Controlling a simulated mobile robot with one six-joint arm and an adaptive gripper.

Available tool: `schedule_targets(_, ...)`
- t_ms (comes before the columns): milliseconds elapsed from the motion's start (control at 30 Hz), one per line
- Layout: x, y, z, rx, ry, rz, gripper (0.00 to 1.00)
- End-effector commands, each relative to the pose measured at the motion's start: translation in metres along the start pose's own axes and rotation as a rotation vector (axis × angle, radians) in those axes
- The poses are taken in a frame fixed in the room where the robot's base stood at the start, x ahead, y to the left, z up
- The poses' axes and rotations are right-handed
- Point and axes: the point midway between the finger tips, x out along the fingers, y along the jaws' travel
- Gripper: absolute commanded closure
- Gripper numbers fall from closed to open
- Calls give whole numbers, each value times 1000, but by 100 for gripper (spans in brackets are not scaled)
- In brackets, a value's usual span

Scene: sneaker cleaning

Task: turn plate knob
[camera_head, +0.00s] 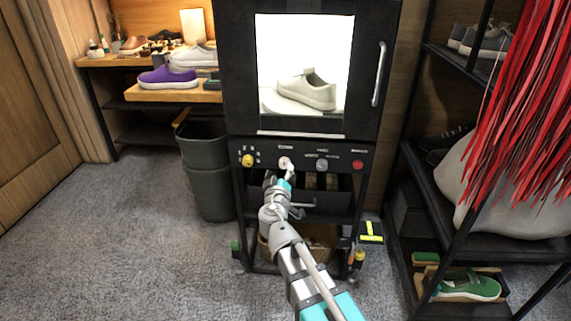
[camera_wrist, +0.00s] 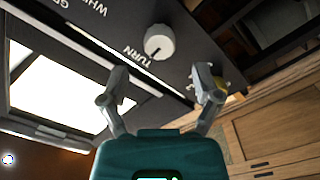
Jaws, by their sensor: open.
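The plate knob is a round white knob (camera_wrist: 159,42) with a dark pointer mark, beside lettering that reads "TURN". In the head view the white knob (camera_head: 285,162) sits on the black panel below the lit chamber, second from left. My gripper (camera_wrist: 161,74) is open and empty. Its two grey fingers point at the panel, with the knob ahead of the gap between them. The knob appears beyond the fingertips; contact is not visible. In the head view my gripper (camera_head: 287,174) is just below the knob, its fingers hard to make out.
The panel also carries a yellow knob (camera_head: 248,160), a grey knob (camera_head: 322,165) and a red knob (camera_head: 358,164). A white sneaker (camera_head: 306,90) stands inside the lit chamber. A dark bin (camera_head: 205,165) is at left; a black shelf rack (camera_head: 425,185) is at right.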

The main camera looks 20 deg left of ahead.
Motion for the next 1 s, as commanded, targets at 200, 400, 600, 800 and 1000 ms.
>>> schedule_targets(200,35,0,0,0,-1,1,19)
schedule_targets(400,51,0,0,0,0,0,19)
schedule_targets(600,56,1,1,0,-1,1,19)
schedule_targets(800,56,1,1,0,-1,1,19)
schedule_targets(1000,56,1,1,0,-1,1,47)
